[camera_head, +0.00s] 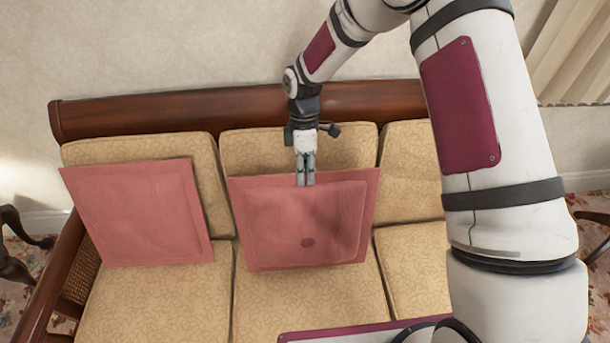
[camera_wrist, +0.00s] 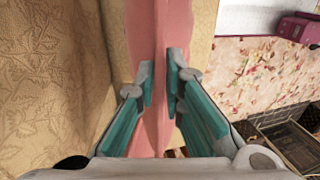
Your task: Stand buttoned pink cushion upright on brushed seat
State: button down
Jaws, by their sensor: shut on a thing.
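In the wrist view my gripper's fingers (camera_wrist: 160,85) lie on both sides of the pink edge (camera_wrist: 147,38). The cushion's lower edge is near the seat; I cannot tell whether it presses on it. A second pink cushion (camera_head: 140,212) with no visible button leans against the left back cushion.
The sofa has a dark wooden top rail (camera_head: 180,112) behind the back cushions (camera_head: 345,143). The right seat (camera_head: 410,270) is bare but partly hidden by my arm. Dark wooden furniture (camera_head: 20,232) stands at the left edge.

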jog(key=shift+w+f+b, duration=0.2)
jog(key=shift+w+b, duration=0.9)
jog(key=shift+w, duration=0.2)
jog(key=shift+w+f+b, duration=0.2)
jog(key=shift+w+b, duration=0.9)
jog(key=shift+w, duration=0.15)
jog(key=c, duration=1.6)
grip_release()
jog(key=shift+r, duration=0.1)
jog(key=s+p+v, duration=0.2)
jog(key=p+v, duration=0.1)
jog(key=v, duration=0.6)
jog(key=shift+r, duration=0.55)
jog(key=shift+s, duration=0.15)
